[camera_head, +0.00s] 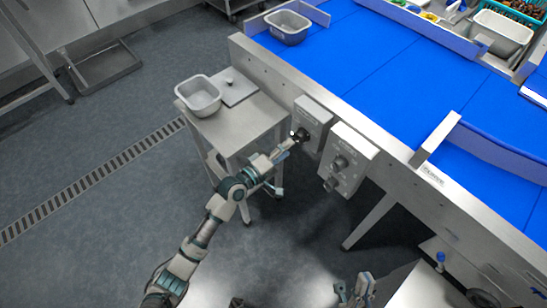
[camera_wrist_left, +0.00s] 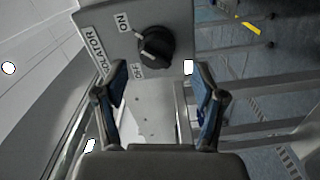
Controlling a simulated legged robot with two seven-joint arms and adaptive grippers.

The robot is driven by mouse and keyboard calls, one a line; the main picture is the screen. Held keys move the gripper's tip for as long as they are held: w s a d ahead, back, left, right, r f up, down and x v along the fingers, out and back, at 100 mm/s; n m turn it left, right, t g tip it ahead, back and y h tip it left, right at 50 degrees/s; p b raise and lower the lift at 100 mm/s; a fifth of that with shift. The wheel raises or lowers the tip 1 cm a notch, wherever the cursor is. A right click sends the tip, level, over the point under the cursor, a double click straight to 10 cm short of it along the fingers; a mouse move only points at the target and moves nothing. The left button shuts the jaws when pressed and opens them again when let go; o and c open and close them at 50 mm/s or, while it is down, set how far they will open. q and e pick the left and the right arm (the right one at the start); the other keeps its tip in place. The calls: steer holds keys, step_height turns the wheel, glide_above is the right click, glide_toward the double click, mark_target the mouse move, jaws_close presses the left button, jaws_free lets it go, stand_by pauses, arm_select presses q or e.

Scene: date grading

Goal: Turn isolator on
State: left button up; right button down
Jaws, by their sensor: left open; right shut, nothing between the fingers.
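The isolator box (camera_head: 315,115) is a grey box on the conveyor's side, with a black rotary knob (camera_wrist_left: 155,47). In the left wrist view, labels reading ISOLATOR, ON and OFF sit around the knob. I cannot tell for sure which label the knob points to. My left gripper (camera_head: 294,141) is at the front of the isolator and hides part of the knob in the head view. In the left wrist view its two fingers (camera_wrist_left: 162,85) are spread apart, with the knob ahead of them and nothing held. My right gripper (camera_head: 357,290) is low at the bottom of the head view, shut and empty.
A second control box (camera_head: 350,155) with knobs is right beside the isolator. A steel side table (camera_head: 238,125) with a grey tub (camera_head: 199,95) stands to the left. The blue conveyor belt (camera_head: 375,85) lies behind. The floor at left is mostly clear.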

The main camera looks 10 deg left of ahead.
arm_select(q)
steer(key=v, duration=0.7)
steer(key=shift+s+a, duration=0.1)
